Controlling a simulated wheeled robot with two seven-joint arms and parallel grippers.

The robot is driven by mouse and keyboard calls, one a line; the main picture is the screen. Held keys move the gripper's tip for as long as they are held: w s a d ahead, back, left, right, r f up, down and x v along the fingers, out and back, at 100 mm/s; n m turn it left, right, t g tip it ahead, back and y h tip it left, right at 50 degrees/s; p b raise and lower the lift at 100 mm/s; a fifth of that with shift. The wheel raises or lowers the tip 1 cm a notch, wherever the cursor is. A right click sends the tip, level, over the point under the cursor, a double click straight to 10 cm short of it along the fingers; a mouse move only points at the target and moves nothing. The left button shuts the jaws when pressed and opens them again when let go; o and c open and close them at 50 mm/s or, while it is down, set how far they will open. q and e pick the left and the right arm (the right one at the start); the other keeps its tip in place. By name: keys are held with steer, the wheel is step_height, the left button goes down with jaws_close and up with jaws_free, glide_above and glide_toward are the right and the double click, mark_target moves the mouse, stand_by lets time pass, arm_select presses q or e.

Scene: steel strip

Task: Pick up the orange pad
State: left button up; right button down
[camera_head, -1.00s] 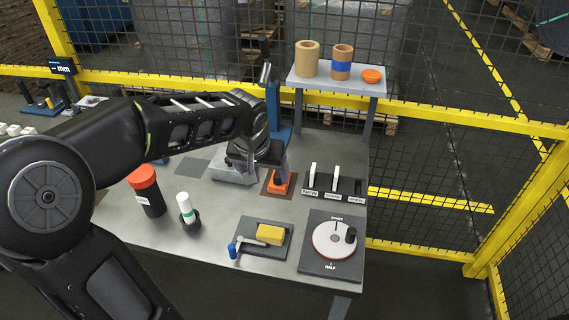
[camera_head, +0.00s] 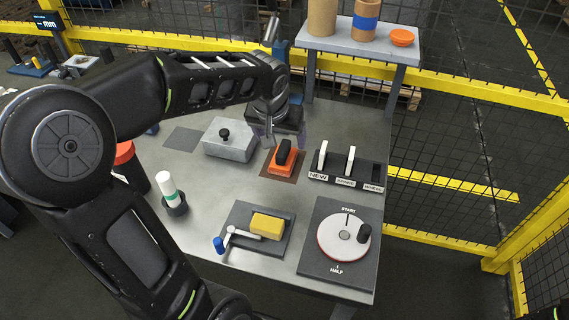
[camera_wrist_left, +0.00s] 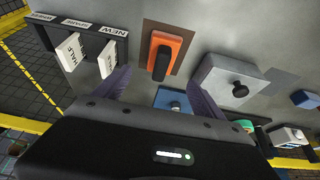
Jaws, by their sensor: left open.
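The orange pad (camera_head: 282,162) with its black grip lies on a brown square on the steel table. It also shows in the left wrist view (camera_wrist_left: 178,41), top middle, with its black grip toward me. My left gripper (camera_head: 276,140) is open and empty, just behind the pad in the head view and apart from it. In the left wrist view its two purple fingers (camera_wrist_left: 160,95) are spread wide, with the pad beyond and between them. My right gripper is not in view.
A grey block with a black knob (camera_head: 230,140) stands left of the pad. A rack with white labelled tabs (camera_head: 346,170) stands to its right. A shelf (camera_head: 350,45) stands behind.

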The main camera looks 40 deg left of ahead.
mark_target(282, 150)
arm_select(q)
steer(key=shift+f+b, duration=0.45)
steer(key=shift+f, duration=0.35)
steer(key=shift+x, duration=1.2)
steer(key=shift+p+x, duration=0.75)
steer(key=shift+x, duration=1.9)
steer(key=shift+s, duration=0.15)
steer(key=c, duration=1.5)
